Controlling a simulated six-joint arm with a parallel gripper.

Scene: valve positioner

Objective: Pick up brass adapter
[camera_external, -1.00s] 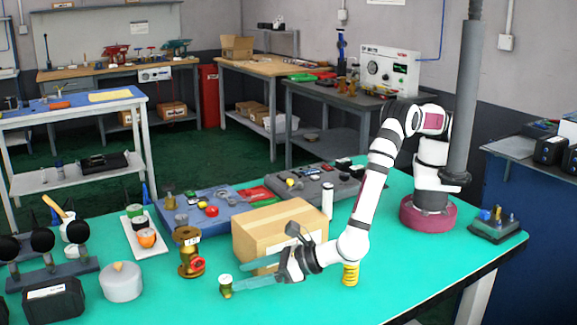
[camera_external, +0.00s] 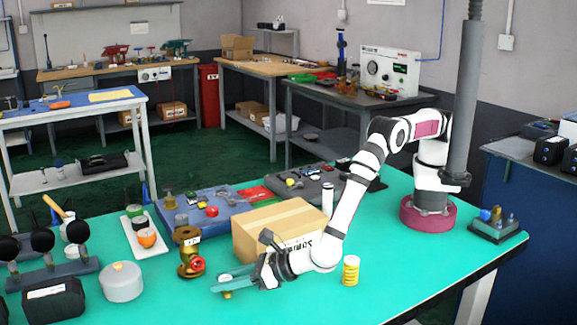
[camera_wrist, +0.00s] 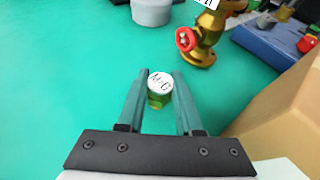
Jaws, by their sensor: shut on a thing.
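The brass adapter (camera_wrist: 160,90) is a small gold-green cylinder with a white labelled top. In the wrist view it sits between the two fingers of my gripper (camera_wrist: 160,79), close to the tips. My gripper is shut on it, one finger on each side. In the external view my gripper (camera_external: 230,281) is low over the green table in front of the cardboard box, and its fingers hide most of the adapter (camera_external: 226,294). I cannot tell whether the adapter still touches the table.
The cardboard box (camera_external: 272,229) stands right behind my gripper. A brass valve with a red knob (camera_external: 190,258) is behind and left, and a grey lidded pot (camera_external: 122,284) is further left. A yellow spring-like cylinder (camera_external: 350,271) stands to the right.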

